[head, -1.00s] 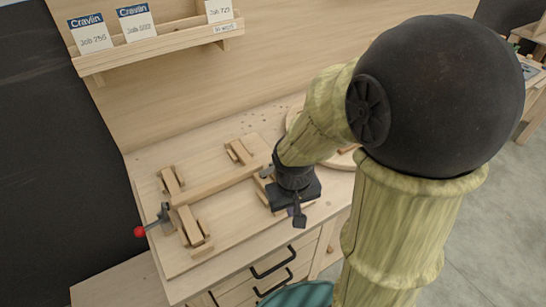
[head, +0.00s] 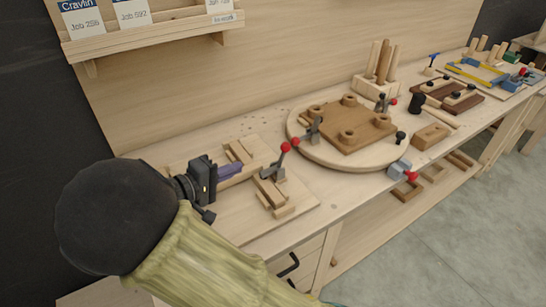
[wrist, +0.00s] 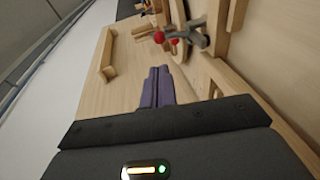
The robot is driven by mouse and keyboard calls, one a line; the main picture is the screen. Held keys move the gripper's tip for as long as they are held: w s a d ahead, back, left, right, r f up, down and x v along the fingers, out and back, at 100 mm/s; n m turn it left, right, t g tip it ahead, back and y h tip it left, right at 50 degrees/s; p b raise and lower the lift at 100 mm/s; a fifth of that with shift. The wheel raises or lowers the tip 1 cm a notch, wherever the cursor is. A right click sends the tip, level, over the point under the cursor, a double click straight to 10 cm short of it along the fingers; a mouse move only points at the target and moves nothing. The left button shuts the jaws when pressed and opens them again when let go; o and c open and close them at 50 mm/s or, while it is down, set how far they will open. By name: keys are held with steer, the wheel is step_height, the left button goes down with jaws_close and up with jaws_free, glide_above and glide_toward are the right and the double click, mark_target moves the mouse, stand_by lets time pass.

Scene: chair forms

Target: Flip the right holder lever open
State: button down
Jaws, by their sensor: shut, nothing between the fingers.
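The right holder (head: 270,192) is a pair of wooden blocks on a pale board (head: 240,213), with a grey metal clamp (head: 272,173) on it. Its lever ends in a red ball (head: 285,147) and stands up, tilted to the right. In the wrist view a red ball (wrist: 159,37) and grey clamp metal show beyond the fingers. My gripper (head: 238,170) has purple fingers, shut and empty, pointing right towards the clamp from its left, apart from it. The fingers also show in the wrist view (wrist: 157,88). The left holder is hidden behind my arm.
A round board (head: 340,155) with a brown plate (head: 350,122) and another red-balled clamp (head: 313,131) lies right behind the holder. A card shelf (head: 155,37) hangs behind.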

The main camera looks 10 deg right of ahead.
mark_target(282, 149)
stand_by(0.3)
steer(key=p+x, duration=0.1)
steer(key=x, duration=1.3)
